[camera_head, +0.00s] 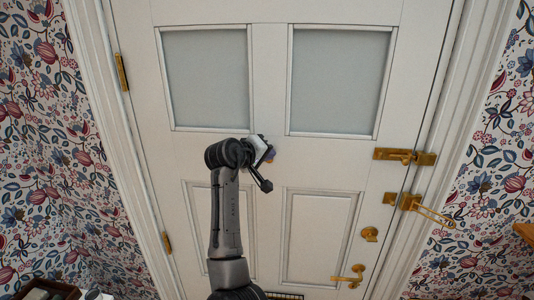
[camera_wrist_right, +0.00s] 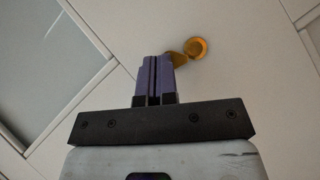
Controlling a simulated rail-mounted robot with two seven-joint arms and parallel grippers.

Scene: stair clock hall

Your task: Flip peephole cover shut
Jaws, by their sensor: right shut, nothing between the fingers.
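The brass peephole (camera_wrist_right: 196,48) shows in the right wrist view as a round piece on the white door, just beyond my fingertips and to their right. A small brass flap, the cover (camera_wrist_right: 177,59), sticks out from its lower left side towards the fingertips. Part of the flap is hidden behind the fingers, and I cannot tell whether they touch it. My right gripper (camera_wrist_right: 154,60) has its purple fingers shut and empty. In the head view, the right gripper (camera_head: 270,155) is at the middle of the door and hides most of the peephole. My left gripper is out of view.
The white door (camera_head: 270,100) has two frosted panes above. Along its right side are a brass bolt (camera_head: 405,156), a latch guard (camera_head: 425,208), a round lock (camera_head: 370,234) and a lever handle (camera_head: 352,277). The door face around the gripper is clear.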

